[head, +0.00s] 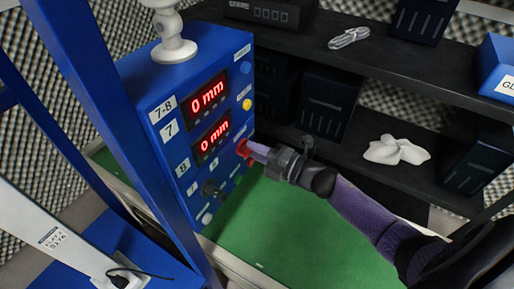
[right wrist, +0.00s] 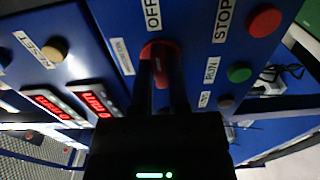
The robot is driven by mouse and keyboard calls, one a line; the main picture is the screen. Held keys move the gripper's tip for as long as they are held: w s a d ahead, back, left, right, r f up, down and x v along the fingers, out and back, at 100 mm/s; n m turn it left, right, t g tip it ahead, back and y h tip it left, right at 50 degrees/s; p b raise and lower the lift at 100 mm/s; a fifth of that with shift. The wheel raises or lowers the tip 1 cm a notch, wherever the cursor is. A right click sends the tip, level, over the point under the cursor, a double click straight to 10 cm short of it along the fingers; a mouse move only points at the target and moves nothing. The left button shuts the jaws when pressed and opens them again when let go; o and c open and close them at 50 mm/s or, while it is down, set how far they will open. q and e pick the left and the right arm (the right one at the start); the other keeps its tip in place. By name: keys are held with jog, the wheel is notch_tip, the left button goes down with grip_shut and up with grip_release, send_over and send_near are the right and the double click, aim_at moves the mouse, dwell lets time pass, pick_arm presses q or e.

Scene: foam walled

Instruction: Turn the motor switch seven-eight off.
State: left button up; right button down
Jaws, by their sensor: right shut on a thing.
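The blue control box (head: 180,110) stands at the left of the head view, with two red "0 mm" displays and labels 7-8, 7 and 8. A red switch (head: 243,148) sits on its right side face. In the right wrist view the red switch (right wrist: 160,50) lies below an OFF label, with a small label beside it too small to read. My right gripper (head: 262,153) is shut on this switch, its dark fingers (right wrist: 160,75) on either side of it. The fingers hide part of the switch, so its exact turn is hard to tell. My left gripper is out of view.
Near the switch are a red STOP button (right wrist: 265,20), a green RUN button (right wrist: 238,73) and a yellow RESET button (right wrist: 56,50). A blue post (head: 110,120) stands left of the box. Dark shelves (head: 350,65) with bins are behind. The green surface (head: 300,240) looks clear.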

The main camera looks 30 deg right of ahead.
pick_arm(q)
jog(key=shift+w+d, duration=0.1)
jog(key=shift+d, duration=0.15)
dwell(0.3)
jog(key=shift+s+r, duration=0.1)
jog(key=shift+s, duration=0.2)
pick_arm(e)
jog(key=c, duration=0.6)
grip_release()
pick_arm(q)
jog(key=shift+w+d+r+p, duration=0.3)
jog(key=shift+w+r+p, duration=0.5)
jog(key=shift+p, duration=0.1)
pick_arm(e)
jog(key=v, duration=1)
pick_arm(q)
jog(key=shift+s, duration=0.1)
pick_arm(e)
jog(key=shift+w, duration=0.1)
